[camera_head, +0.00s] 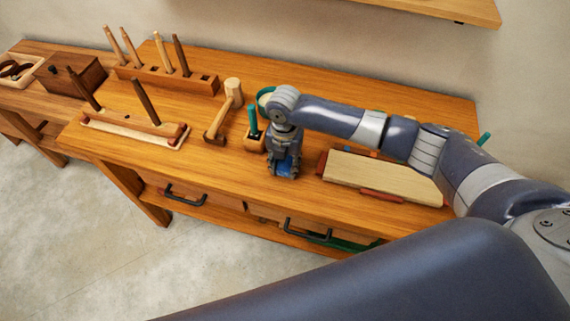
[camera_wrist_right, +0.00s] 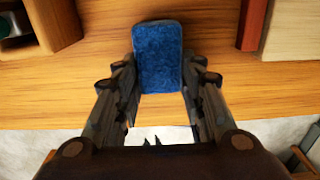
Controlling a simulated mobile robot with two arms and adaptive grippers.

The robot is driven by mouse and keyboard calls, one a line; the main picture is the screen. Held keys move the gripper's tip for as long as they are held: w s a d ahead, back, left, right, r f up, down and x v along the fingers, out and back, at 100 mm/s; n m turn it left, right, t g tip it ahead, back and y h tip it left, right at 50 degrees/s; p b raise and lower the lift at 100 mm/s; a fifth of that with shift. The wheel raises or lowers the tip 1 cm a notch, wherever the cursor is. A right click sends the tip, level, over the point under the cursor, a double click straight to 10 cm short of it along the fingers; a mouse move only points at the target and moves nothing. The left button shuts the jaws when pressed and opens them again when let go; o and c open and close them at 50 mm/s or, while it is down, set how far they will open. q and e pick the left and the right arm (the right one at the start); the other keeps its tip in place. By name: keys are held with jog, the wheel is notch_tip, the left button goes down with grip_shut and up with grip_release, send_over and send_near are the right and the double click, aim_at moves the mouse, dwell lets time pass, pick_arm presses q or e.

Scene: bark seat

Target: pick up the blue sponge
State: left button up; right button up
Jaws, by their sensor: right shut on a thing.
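The blue sponge (camera_wrist_right: 158,57) is a rounded blue block in the right wrist view, between the two fingers of my right gripper (camera_wrist_right: 160,97). The fingers are shut on its sides. In the head view the sponge (camera_head: 284,165) shows partly behind the fingers of my right gripper (camera_head: 285,172), near the front of the wooden bench. I cannot tell whether the sponge touches the bench top. My left gripper is not in view.
A wooden mallet (camera_head: 226,108) and a small block with a teal-handled tool (camera_head: 253,122) stand left of the gripper. A pale board (camera_head: 380,175) lies to the right. A tool rack (camera_head: 165,80) stands at the back left. Drawers with black handles (camera_head: 307,231) are below the front edge.

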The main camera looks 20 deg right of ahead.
aim_at(284, 165)
notch_tip(284, 165, up, 3)
jog(key=shift+w+r+b, duration=0.1)
jog(key=shift+b, duration=0.85)
jog(key=s+a+b, duration=0.1)
jog(key=s+a, duration=0.3)
jog(key=s, duration=0.3)
jog(key=s+a+r+b, duration=0.1)
jog(key=s+a+b, duration=0.1)
jog(key=s, duration=0.5)
jog(key=shift+a+r, duration=0.25)
jog(key=shift+a, duration=0.65)
jog(key=shift+s, duration=0.1)
jog(key=d+r+m+b, duration=0.1)
jog(key=d+r+m, duration=0.4)
jog(key=m, duration=0.9)
jog(key=d+r+m, duration=0.5)
jog(key=d+m, duration=0.2)
jog(key=m, duration=0.8)
jog(key=shift+b, duration=0.4)
jog(key=shift+f, duration=0.15)
